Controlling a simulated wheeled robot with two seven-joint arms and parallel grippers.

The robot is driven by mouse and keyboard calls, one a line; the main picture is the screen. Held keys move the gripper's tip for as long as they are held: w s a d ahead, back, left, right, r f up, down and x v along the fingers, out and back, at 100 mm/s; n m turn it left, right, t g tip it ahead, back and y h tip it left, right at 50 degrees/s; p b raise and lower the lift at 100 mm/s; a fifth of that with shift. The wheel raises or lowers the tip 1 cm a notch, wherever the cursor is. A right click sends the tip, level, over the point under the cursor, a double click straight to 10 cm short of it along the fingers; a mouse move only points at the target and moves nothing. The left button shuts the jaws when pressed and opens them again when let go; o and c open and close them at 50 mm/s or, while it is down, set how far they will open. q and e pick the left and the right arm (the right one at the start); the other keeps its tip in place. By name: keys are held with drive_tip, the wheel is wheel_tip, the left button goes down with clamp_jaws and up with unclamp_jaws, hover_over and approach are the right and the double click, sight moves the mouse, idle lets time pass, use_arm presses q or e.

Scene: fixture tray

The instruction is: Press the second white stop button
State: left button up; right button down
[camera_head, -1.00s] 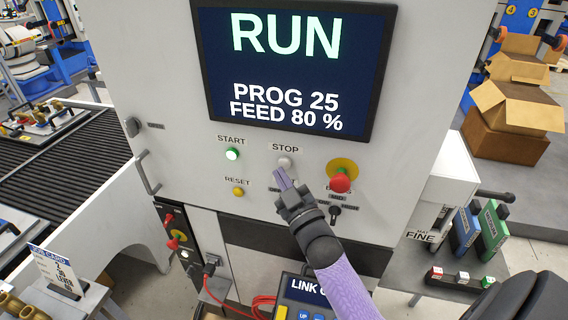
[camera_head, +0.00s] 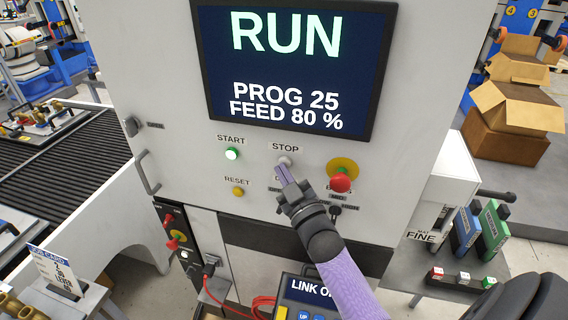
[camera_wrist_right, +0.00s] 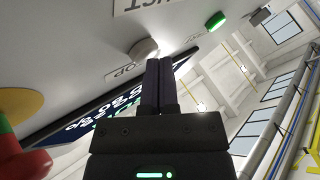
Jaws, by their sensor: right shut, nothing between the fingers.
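The white stop button (camera_head: 284,161) sits on the white machine panel under the STOP label, and it also shows in the right wrist view (camera_wrist_right: 143,50). My right gripper (camera_head: 282,172) is shut and empty. Its fingertips are just below the stop button in the head view and cover its lower edge. In the right wrist view the shut fingers (camera_wrist_right: 158,62) are close beside the button; I cannot tell whether they touch it. The screen (camera_head: 292,70) reads RUN, PROG 25, FEED 80 %. My left gripper is not in view.
The green start button (camera_head: 232,154) is to the left, with the yellow reset button (camera_head: 238,191) below it. A red mushroom button (camera_head: 341,183) on a yellow disc is to the right. A pendant (camera_head: 306,297) stands below, partly hidden by my arm.

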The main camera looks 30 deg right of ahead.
drive_tip(key=shift+w+d, duration=0.15)
drive_tip(key=shift+d, duration=0.1)
idle(0.6)
drive_tip(key=shift+s+a+p, duration=0.35)
drive_tip(key=shift+s+a, duration=0.2)
drive_tip(key=shift+a, duration=0.15)
drive_tip(key=s+a+p, duration=0.2)
drive_tip(key=s+a, duration=0.1)
drive_tip(key=shift+s+a, duration=0.1)
drive_tip(key=shift+a, duration=0.3)
idle(0.4)
